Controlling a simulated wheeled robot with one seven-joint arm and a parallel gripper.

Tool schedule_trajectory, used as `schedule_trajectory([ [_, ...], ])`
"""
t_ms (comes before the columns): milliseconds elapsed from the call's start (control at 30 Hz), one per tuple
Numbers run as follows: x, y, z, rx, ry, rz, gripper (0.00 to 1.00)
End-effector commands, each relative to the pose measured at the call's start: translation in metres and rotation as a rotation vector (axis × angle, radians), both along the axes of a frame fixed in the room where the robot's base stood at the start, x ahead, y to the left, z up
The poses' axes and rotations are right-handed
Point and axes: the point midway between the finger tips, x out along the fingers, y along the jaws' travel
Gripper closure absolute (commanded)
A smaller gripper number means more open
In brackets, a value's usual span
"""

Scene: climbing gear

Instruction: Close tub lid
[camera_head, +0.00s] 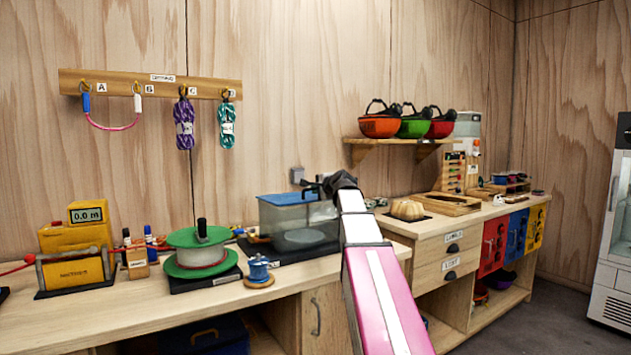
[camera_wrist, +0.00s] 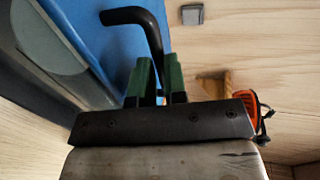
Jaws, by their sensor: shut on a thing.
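The clear grey tub (camera_head: 285,222) stands on a dark mat on the left bench, with a grey round shape showing through its wall. Its blue lid (camera_head: 284,199) lies about level across the top; I cannot tell whether it is fully seated. My gripper (camera_head: 328,186) is at the tub's right side, partly hidden by my arm. In the wrist view, the green fingers (camera_wrist: 160,80) are shut on the black bent lid handle (camera_wrist: 138,16). The blue lid (camera_wrist: 105,55) fills the area left of the handle, and the tub's right edge is hidden by my arm in the head view.
A green rope spool (camera_head: 200,250) and a small blue spool (camera_head: 259,270) stand left of the tub. A wall socket (camera_head: 297,174) is behind it. A shelf (camera_head: 400,143) holding helmets is to the right. Bare bench top shows at the front.

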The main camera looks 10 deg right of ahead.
Motion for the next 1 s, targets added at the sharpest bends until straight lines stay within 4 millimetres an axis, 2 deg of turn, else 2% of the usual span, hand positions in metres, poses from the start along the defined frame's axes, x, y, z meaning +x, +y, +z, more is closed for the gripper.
schedule_trajectory([
  [300,-0.004,-0.001,-0.021,-0.011,0.003,0.002,1.00],
  [733,-0.007,-0.002,-0.027,-0.011,0.010,0.003,1.00],
  [767,-0.007,-0.002,-0.027,-0.011,0.010,0.003,0.81],
  [800,-0.007,-0.002,-0.027,-0.010,0.010,0.003,0.68],
  [833,-0.007,-0.002,-0.027,-0.010,0.010,0.003,0.62],
  [1000,-0.006,-0.002,-0.026,-0.010,0.009,0.003,0.62],
])
